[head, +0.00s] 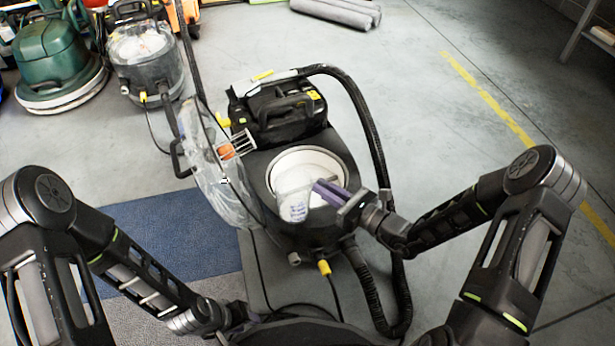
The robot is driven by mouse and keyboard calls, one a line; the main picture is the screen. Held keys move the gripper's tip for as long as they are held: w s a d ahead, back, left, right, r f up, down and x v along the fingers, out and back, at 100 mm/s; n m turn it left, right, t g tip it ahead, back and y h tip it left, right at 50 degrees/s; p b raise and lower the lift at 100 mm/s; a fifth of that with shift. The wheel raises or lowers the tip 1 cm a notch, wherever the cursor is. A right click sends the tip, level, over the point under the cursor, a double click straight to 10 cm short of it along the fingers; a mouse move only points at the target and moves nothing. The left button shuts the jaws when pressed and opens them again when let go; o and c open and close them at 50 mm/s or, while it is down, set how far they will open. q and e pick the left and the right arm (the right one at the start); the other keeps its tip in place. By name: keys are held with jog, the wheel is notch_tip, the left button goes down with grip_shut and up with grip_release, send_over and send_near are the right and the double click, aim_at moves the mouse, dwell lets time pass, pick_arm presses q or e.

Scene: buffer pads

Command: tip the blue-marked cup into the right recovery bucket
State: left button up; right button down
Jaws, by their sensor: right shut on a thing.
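My right gripper (326,194) has purple fingers and is shut on a translucent white cup (294,198) with a blue-violet mark low on its side. The cup is over the front part of a round dark vacuum tank, in front of a white round bowl or bucket (309,160) set in its opening. The cup looks tilted or upright; I cannot tell which, nor whether it holds anything. My left arm reaches in low at the left, its wrist near the bottom edge (237,314); its fingertips do not show. I see no label for a right recovery bucket.
The tank's clear lid (215,165) stands open at the left. A black hose (372,130) curves around its right side. A blue mat (185,235) lies at the left. A green machine (50,58) and another vacuum (146,62) stand behind. The floor at the right is clear.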

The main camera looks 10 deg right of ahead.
jog(key=shift+w+d+f+m, duration=0.15)
jog(key=shift+w+m, duration=0.1)
jog(key=shift+m, duration=0.25)
jog(key=shift+w+g+p, duration=0.1)
jog(key=shift+g+p, duration=0.2)
jog(key=shift+p, duration=0.2)
jog(key=shift+w+d+r+m+g+h+p, duration=0.2)
jog(key=shift+w+m+g+h+p, duration=0.2)
jog(key=shift+m, duration=0.3)
jog(key=shift+f, duration=0.3)
jog(key=shift+w+d+f+m, duration=0.2)
jog(key=shift+w+f+m, duration=0.15)
jog(key=shift+m, duration=0.25)
jog(key=shift+w+d+f+m+g+p, duration=0.15)
jog(key=shift+w+m+g+p, duration=0.1)
jog(key=shift+m+g+p, duration=0.3)
jog(key=shift+w+d+f+m+g+p, duration=0.1)
jog(key=shift+w+m+g+p, duration=0.15)
jog(key=shift+m+g+p, duration=0.3)
jog(key=shift+s+a+f+m+g+y+p, duration=0.15)
jog(key=shift+f+m+g+p, duration=0.15)
jog(key=shift+f+m+g, duration=0.25)
jog(key=shift+s+d+f+m+g+y+p, duration=0.15)
jog(key=shift+f+m+g+p, duration=0.15)
jog(key=shift+m, duration=0.45)
